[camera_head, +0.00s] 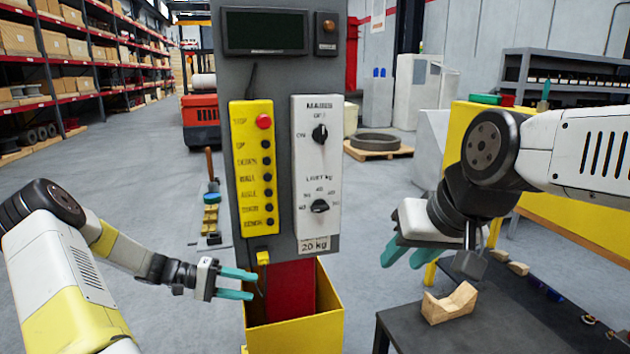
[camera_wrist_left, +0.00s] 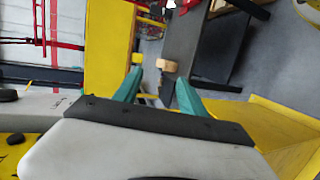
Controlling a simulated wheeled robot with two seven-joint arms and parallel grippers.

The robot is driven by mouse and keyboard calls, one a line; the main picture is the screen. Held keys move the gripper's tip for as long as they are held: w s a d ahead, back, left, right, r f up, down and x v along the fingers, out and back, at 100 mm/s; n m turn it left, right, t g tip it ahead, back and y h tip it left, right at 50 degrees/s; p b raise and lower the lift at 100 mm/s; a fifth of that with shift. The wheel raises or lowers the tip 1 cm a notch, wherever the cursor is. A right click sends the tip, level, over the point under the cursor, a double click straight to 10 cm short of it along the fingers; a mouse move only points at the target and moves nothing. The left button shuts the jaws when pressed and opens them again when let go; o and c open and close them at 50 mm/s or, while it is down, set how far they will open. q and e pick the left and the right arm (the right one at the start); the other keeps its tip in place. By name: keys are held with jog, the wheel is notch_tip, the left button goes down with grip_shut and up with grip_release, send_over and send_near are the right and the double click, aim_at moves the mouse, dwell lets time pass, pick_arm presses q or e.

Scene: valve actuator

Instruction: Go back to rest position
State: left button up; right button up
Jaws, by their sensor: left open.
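My left gripper (camera_head: 254,285) is low in the head view, in front of the control column's lower part and near the yellow bin. Its two teal fingers are apart with nothing held. In the left wrist view the fingers (camera_wrist_left: 157,92) are spread with an empty gap. My right gripper (camera_head: 402,262) hangs to the right of the column, above and left of the dark table. Its teal fingertips point down and left and look apart, with nothing seen between them. The control column (camera_head: 228,75) carries a yellow button panel (camera_head: 251,170) and a white dial panel (camera_head: 317,165).
The yellow bin (camera_head: 325,332) stands at the column's foot. A dark table (camera_head: 480,325) at lower right holds a notched wooden block (camera_head: 449,303). A yellow bench (camera_head: 575,228) stands behind my right arm. Open floor (camera_head: 130,190) lies left of the column.

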pick_arm(q)
jog(key=s+d+r+m+t+y, duration=0.1)
jog(key=s+d+r+t+y, duration=0.1)
jog(key=s+r+y, duration=0.4)
jog(key=s+d+r+t+y, duration=0.2)
jog(key=s+r+y, duration=0.4)
jog(key=s+r, duration=1.1)
notch_tip(320, 180, up, 3)
jog(key=shift+s+d+r+m+t+y, duration=0.2)
jog(key=shift+s+d+m+t+y, duration=0.1)
jog(key=shift+m+t+y, duration=0.1)
jog(key=shift+w, duration=0.1)
pick_arm(e)
jog(key=shift+c, duration=0.2)
